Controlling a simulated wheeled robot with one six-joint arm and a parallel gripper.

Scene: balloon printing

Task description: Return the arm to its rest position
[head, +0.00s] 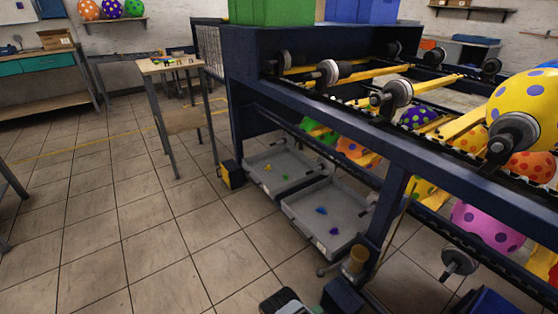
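A black and light-grey part, which looks like mine, shows at the bottom edge of the head view, over the tiled floor. It is cut off by the frame, and no gripper fingers can be made out. I cannot see my gripper or whether anything is in it. The rest of the arm is out of view.
A dark blue balloon machine (300,120) with rollers fills the right side. Two grey trays (340,240) with small coloured pieces sit low at its left. Spotted balloons (527,108) sit on and under it. A small wooden table (170,66) stands behind. Floor at left is clear.

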